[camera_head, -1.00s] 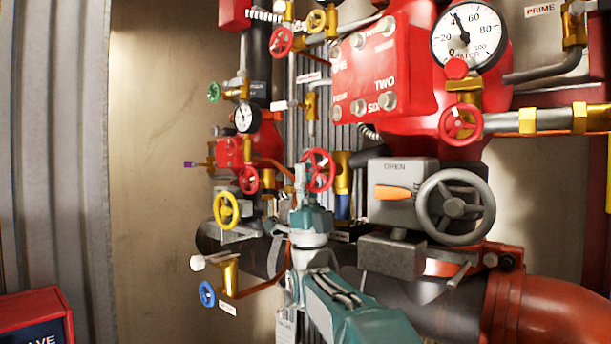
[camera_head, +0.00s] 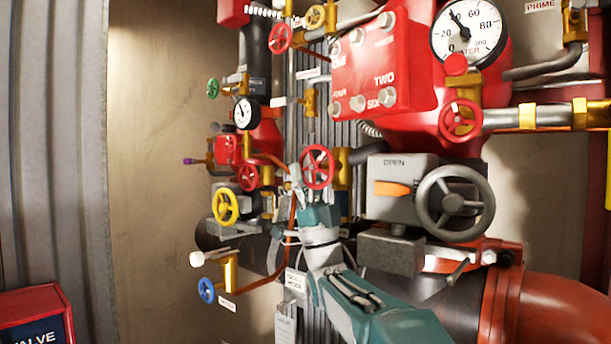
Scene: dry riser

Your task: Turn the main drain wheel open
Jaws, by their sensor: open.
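A red handwheel (camera_head: 318,153) stands mid-picture on a brass valve body (camera_head: 343,170), directly at the end of my arm. My gripper (camera_head: 305,182) is open at this wheel's lower left. It overlaps the wheel in the picture; I cannot tell whether it touches the rim. The gripper's own body hides part of the fittings behind it. No readable label marks which wheel is the main drain.
A grey handwheel (camera_head: 454,203) on a box marked OPEN is to the right. Other small wheels include a yellow one (camera_head: 225,207) and a blue one (camera_head: 206,290) at left. A copper tube (camera_head: 292,222) runs close behind my gripper. The beige wall at left is clear.

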